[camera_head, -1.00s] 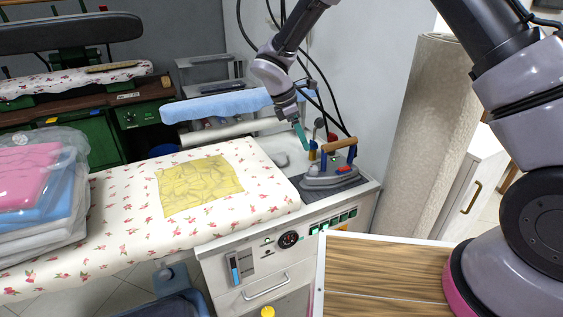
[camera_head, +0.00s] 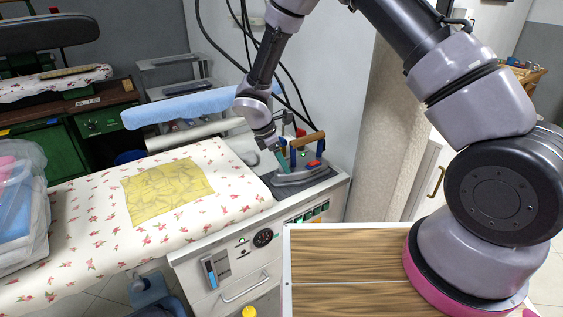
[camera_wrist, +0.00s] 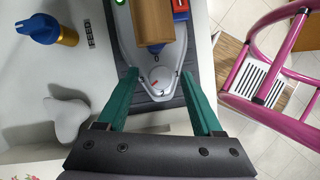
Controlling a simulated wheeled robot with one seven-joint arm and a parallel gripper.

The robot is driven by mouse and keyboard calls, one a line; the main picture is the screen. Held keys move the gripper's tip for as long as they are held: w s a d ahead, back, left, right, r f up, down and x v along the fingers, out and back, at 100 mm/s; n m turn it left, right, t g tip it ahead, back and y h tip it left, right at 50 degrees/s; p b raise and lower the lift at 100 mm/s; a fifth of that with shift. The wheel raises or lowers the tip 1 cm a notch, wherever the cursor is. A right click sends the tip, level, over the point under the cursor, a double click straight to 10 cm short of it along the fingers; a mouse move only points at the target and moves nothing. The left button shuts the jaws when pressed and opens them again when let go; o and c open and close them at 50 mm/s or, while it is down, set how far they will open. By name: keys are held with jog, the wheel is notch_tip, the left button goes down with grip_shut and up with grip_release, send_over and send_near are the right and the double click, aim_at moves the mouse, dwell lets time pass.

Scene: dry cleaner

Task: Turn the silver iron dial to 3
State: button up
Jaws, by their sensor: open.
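The silver iron (camera_head: 300,177) rests on a dark pad at the right end of the ironing station, its wooden handle (camera_head: 305,139) on top. In the wrist view the iron's grey body (camera_wrist: 125,40) lies ahead, with a round pale dial (camera_wrist: 161,78) bearing a red mark near its end. My gripper (camera_wrist: 159,75) is open, with one green finger on each side of the dial. I cannot tell whether either finger touches it. In the head view my gripper (camera_head: 281,158) is low beside the iron, partly hiding it.
A blue and gold knob (camera_wrist: 50,25) stands to the left in the wrist view. The floral ironing board (camera_head: 90,225) holds a yellow cloth (camera_head: 165,190). Dark cables hang behind the iron near the wall.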

grip_shut()
jog(key=shift+m, duration=0.3)
jog(key=shift+w+m+g, duration=0.1)
jog(key=shift+m+g, duration=0.5)
jog(key=shift+m, duration=0.8)
jog(key=shift+w+m+g, duration=0.1)
jog(key=shift+m+g, duration=0.5)
jog(key=shift+m, duration=0.8)
grip_release()
